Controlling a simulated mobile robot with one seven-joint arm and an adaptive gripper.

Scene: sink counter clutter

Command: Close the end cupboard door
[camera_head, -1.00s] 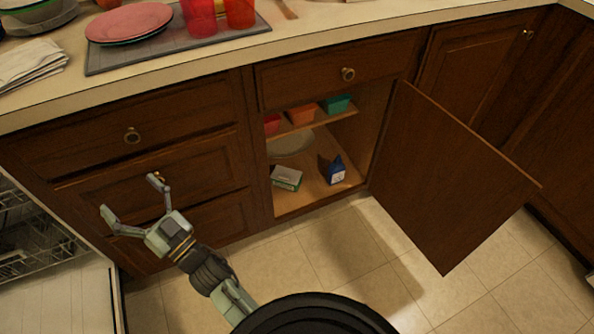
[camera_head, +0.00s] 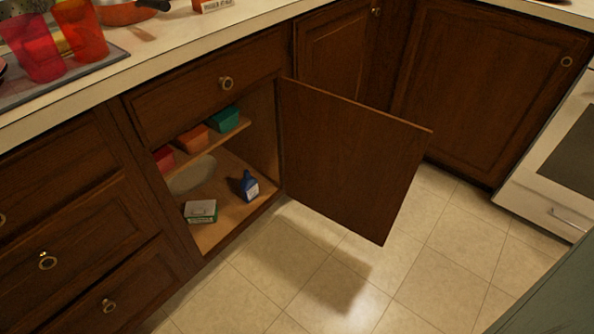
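The cupboard door (camera_head: 350,160) is brown wood and stands wide open, hinged at the right side of its opening and swung out over the floor. The open cupboard (camera_head: 233,213) shows a shelf (camera_head: 228,134) with a red, an orange and a teal container. On its floor are a white and green box (camera_head: 201,211), a blue carton (camera_head: 249,186) and a pale round plate (camera_head: 192,175). My gripper is not in view.
Closed drawers (camera_head: 75,245) lie left of the cupboard, and a closed drawer (camera_head: 215,88) is above it. A white oven (camera_head: 555,165) stands at the right. The tiled floor (camera_head: 300,265) before the cupboard is clear. A green surface (camera_head: 560,295) fills the lower right corner.

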